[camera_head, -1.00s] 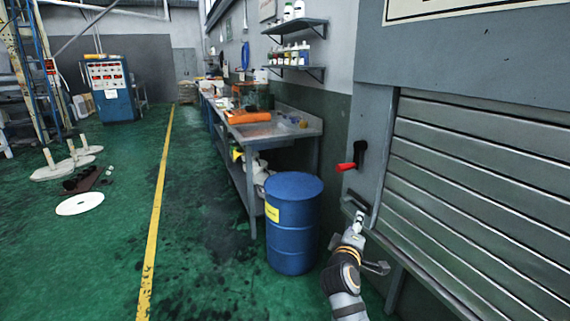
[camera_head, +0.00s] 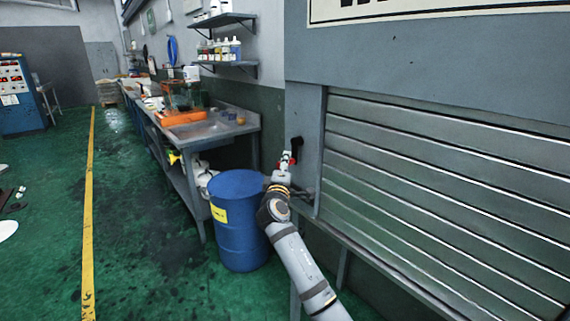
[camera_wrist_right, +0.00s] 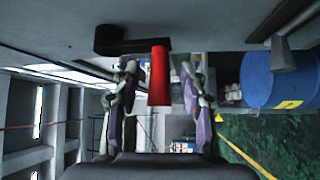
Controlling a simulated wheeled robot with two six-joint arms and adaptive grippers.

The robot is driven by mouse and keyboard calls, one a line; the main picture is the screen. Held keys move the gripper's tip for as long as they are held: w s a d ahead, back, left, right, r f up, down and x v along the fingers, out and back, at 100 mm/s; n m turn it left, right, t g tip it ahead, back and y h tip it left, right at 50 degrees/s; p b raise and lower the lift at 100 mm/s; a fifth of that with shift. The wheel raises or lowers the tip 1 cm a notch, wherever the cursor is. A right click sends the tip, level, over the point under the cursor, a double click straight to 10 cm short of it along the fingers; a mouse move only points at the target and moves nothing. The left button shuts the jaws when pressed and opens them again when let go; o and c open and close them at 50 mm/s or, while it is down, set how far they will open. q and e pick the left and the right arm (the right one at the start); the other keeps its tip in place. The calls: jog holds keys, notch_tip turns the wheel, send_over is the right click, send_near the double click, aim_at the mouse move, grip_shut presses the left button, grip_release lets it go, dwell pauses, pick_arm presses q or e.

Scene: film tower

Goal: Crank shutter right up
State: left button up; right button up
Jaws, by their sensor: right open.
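The roller shutter (camera_head: 420,170) is down, its slats filling the frame at the right of the head view. Its crank is a black arm (camera_head: 297,146) with a red handle, on the post left of the slats. In the right wrist view the red handle (camera_wrist_right: 159,76) stands between the two fingers, and the black crank arm (camera_wrist_right: 130,43) runs to the left from its base. My right gripper (camera_wrist_right: 156,92) is open, with a finger on each side of the handle and gaps showing. In the head view my right gripper (camera_head: 287,160) partly covers the handle. My left gripper is not in view.
A blue drum (camera_head: 238,235) stands close beside my right arm. A workbench (camera_head: 225,131) runs along the wall behind it, under shelves (camera_head: 228,65) with bottles. A ledge (camera_head: 390,268) runs below the shutter. Green floor left of the drum is clear.

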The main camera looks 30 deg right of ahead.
jog(key=shift+w+d, duration=0.15)
jog(key=shift+w, duration=0.05)
grip_shut()
dwell(0.4)
